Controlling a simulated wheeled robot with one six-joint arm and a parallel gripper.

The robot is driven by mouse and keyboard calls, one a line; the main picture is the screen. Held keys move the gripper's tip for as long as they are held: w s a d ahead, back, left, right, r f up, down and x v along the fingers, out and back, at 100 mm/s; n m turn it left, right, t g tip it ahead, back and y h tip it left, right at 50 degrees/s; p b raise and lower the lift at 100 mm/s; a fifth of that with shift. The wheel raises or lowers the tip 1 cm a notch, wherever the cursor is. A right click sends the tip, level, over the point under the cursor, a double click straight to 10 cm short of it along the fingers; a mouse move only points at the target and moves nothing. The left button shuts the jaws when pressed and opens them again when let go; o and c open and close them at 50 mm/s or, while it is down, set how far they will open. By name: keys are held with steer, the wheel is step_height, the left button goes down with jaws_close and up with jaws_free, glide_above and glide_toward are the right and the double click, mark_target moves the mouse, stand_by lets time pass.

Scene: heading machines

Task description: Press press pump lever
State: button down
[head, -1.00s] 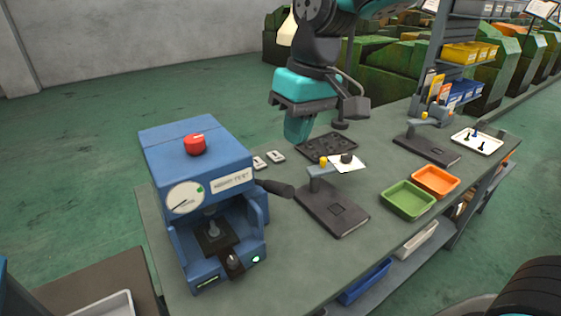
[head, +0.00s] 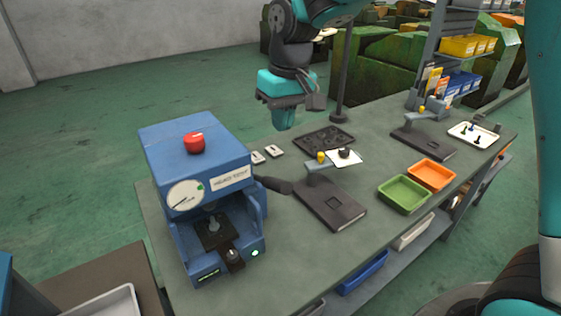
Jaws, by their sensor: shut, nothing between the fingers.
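The blue press (head: 200,152) stands at the left end of the grey bench, with a red knob (head: 195,143) on top and a round dial (head: 185,195) on its front. Its dark pump lever (head: 274,185) sticks out from the right side, roughly level. My gripper (head: 284,122) hangs above the far side of the bench, pointing down, behind and above the lever. It is shut and empty, apart from the lever and the press. A small green light (head: 255,252) glows at the press's front.
A dark fixture plate (head: 330,208) with an upright arm lies right of the lever. Behind it are a dark tray (head: 323,140) and two small pale cards (head: 266,154). Green (head: 404,194) and orange (head: 432,174) trays sit farther right.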

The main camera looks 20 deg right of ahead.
steer(key=p, duration=0.2)
glide_above(278, 179)
steer(key=w, duration=0.2)
steer(key=f, duration=0.5)
steer(key=shift+d+f, duration=0.3)
steer(key=shift+d, duration=0.1)
steer(key=shift+s+a+f+p, duration=0.1)
steer(key=shift+s+f+p, duration=0.15)
steer(key=shift+f, duration=0.45)
steer(key=shift+s+f+p, duration=0.15)
steer(key=shift+s+f, duration=0.2)
steer(key=shift+f, duration=0.4)
steer(key=shift+s+a+f+p, duration=0.1)
steer(key=shift+s+f+p, duration=0.15)
steer(key=shift+f, duration=0.45)
steer(key=shift+s+f, duration=0.1)
